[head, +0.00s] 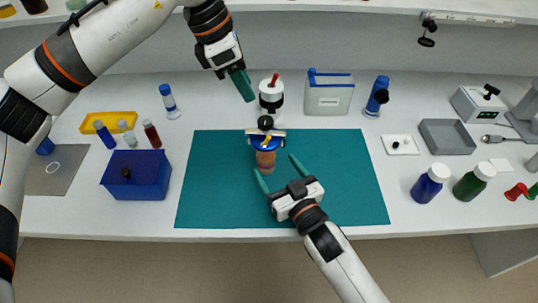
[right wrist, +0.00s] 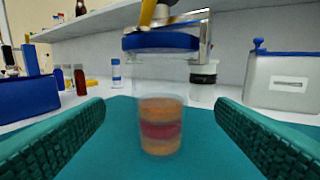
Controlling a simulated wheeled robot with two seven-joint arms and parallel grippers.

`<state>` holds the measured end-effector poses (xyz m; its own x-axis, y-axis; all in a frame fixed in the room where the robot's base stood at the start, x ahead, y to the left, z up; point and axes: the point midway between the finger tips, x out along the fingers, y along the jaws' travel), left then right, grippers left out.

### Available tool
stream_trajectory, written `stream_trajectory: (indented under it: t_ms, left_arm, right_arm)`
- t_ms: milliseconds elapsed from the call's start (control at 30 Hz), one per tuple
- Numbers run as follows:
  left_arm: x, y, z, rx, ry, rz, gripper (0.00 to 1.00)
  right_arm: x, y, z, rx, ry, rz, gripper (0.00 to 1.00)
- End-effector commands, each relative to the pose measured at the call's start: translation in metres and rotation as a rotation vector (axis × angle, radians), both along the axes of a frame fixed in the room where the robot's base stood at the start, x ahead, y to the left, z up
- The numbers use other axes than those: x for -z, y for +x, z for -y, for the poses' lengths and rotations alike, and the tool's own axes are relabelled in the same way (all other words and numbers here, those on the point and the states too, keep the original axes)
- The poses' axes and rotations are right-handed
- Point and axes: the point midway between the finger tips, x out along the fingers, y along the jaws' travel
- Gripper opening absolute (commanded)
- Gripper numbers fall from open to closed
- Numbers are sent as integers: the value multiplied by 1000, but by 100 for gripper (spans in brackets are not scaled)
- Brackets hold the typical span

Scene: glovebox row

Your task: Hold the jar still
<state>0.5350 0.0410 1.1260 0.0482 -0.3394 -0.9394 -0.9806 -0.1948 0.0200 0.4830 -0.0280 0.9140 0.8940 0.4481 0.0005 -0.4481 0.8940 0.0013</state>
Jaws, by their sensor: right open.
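A clear jar (head: 265,160) with a blue lid stands upright on the teal mat (head: 340,190). Orange-brown and reddish layers show low inside it in the right wrist view (right wrist: 160,125). A metal and yellow device with a black knob (head: 265,122) sits on the lid. My right gripper (head: 278,168) is open and empty, just in front of the jar. In the right wrist view its fingers frame the jar from either side, with gaps visible. My left gripper (head: 242,84) hangs above the back of the mat, apart from the jar; its fingers overlap, hiding their gap.
A white and black vessel with a red handle (head: 271,93) stands behind the jar. A blue box (head: 137,174) is left of the mat. A grey canister (head: 329,93) stands behind it. Blue (head: 430,183) and green (head: 473,182) bottles are at right. The mat's sides are clear.

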Motion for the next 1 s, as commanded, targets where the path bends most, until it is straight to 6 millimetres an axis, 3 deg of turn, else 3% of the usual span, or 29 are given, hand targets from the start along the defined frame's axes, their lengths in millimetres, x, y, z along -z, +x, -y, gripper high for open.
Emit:
stream_trajectory:
  t_ms: [100,300,767,1000]
  left_arm:
    - [0,0,0,0,0,0,36]
    - [0,0,0,0,0,0,36]
    - [0,0,0,0,0,0,36]
    - [0,0,0,0,0,0,36]
  right_arm:
    - [-1,22,-10,1,0,1,79]
    - [0,46,-23,1,-2,1,79]
    - [0,56,-27,1,-1,0,79]
    - [0,56,-27,1,-1,0,40]
